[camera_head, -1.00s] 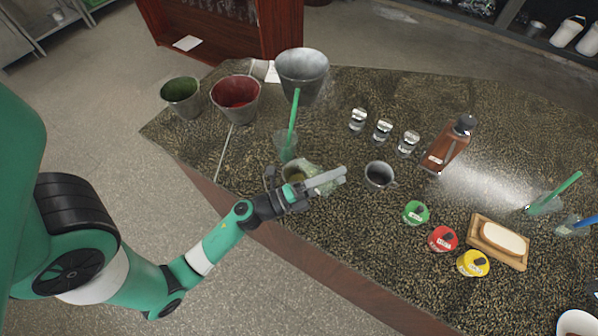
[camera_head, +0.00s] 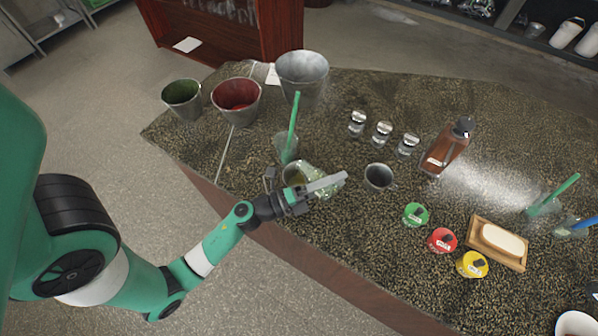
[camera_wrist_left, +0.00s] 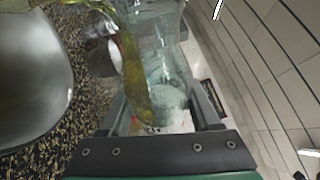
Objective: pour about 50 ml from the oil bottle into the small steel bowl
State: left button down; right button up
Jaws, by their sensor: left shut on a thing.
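My left gripper (camera_head: 318,188) is shut on the oil bottle (camera_head: 325,176), a clear pale-green glass bottle held tilted above the counter's front edge. In the left wrist view the bottle (camera_wrist_left: 165,60) shows yellow oil lying along one side, toward its upper-left end. A large steel surface, likely this bowl (camera_wrist_left: 32,80), fills the left of the wrist view. I cannot tell whether oil is falling into it. My right gripper is not in view.
Metal buckets (camera_head: 303,70) stand at the back left. Several shakers, lidded jars, a brown bottle (camera_head: 446,148) and a wooden dish (camera_head: 513,262) stand to the right.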

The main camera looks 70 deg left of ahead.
pick_arm(q)
jog(key=m, duration=0.1)
jog(key=f+m+g+b, duration=0.1)
jog(key=shift+d+m+h, duration=0.1)
jog(key=shift+m+h, duration=0.3)
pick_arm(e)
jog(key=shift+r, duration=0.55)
pick_arm(q)
jog(key=shift+w, duration=0.1)
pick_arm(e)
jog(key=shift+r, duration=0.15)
pick_arm(q)
jog(key=m+p, duration=0.1)
jog(key=p, duration=0.2)
jog(key=shift+r+m+g, duration=0.3)
jog(key=shift+r+g, duration=0.05)
jog(key=shift+g, duration=0.05)
jog(key=shift+a+p, duration=0.2)
jog(key=shift+p, duration=0.1)
jog(key=shift+f+m, duration=0.3)
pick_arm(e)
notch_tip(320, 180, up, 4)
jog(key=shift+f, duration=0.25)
